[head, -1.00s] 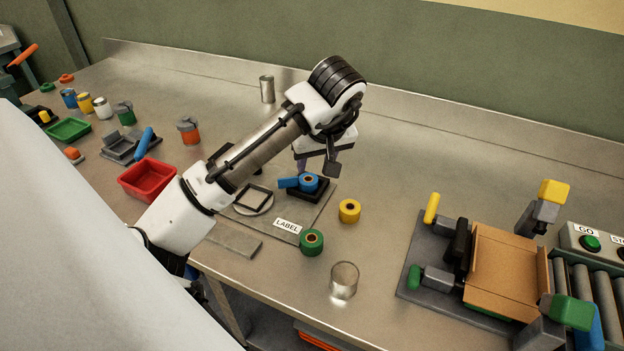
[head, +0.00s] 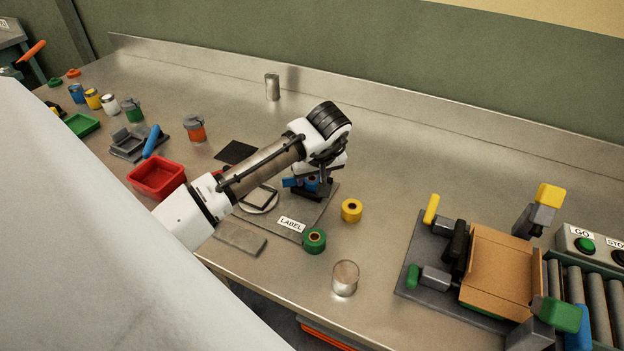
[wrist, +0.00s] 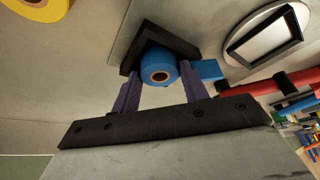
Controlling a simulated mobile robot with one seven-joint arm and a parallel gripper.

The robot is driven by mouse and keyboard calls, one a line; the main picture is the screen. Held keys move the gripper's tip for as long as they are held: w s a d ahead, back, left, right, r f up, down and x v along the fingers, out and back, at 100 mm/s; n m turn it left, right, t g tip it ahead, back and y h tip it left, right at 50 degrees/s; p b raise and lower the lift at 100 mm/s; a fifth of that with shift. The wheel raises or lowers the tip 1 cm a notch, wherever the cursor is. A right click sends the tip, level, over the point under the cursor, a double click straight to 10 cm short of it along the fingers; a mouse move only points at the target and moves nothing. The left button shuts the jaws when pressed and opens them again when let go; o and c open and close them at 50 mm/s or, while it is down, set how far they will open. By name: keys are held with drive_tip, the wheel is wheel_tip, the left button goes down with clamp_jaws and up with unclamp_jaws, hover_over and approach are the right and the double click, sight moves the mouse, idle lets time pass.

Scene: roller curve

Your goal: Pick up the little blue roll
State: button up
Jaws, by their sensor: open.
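The little blue roll (wrist: 158,70) sits in a black angled holder (wrist: 147,37) on the grey label plate. A blue strip (wrist: 208,69) sticks out beside it. In the head view the roll (head: 311,184) is partly hidden by my gripper, which is over it. My gripper (wrist: 164,80) is open, with its two purple-grey fingers reaching down on either side of the roll. I cannot tell whether the fingers touch it.
A yellow roll (head: 351,210) and a green roll (head: 314,240) stand to the right and front. A clear glass (head: 345,278) is near the table edge. A frame on a round disc (head: 258,199) lies left of the holder. A red tray (head: 157,178) is farther left.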

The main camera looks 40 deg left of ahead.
drive_tip(key=c, duration=0.6)
